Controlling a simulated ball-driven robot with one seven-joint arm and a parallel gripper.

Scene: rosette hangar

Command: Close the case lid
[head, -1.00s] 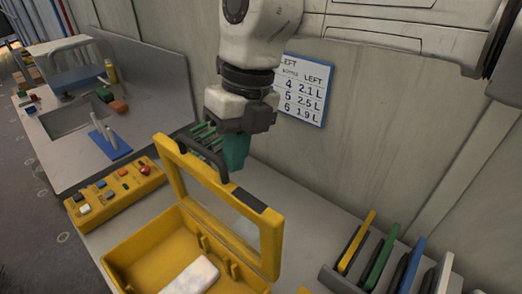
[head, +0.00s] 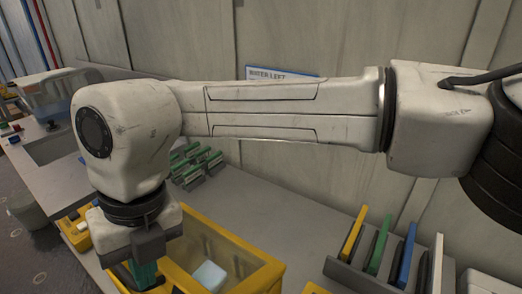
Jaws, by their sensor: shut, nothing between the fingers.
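The yellow case (head: 262,282) is at the bottom of the head view, cut off by the frame edge. Its lid, a yellow frame (head: 225,232) with a clear window, no longer stands upright and appears lowered over the case. A pale block (head: 209,276) inside shows with a bluish tint, as if through the window. My gripper (head: 146,278), with green fingers, points down at the near left side of the case and is shut and empty. Its tips are near the bottom edge. Whether it touches the lid, and whether the lid is fully down, I cannot tell.
Behind the case is a rack of green items (head: 195,166). At right a grey rack holds yellow, green, blue and white plates (head: 405,255). A yellow button box (head: 74,232) is partly hidden at left. Bare bench (head: 280,205) lies behind the case.

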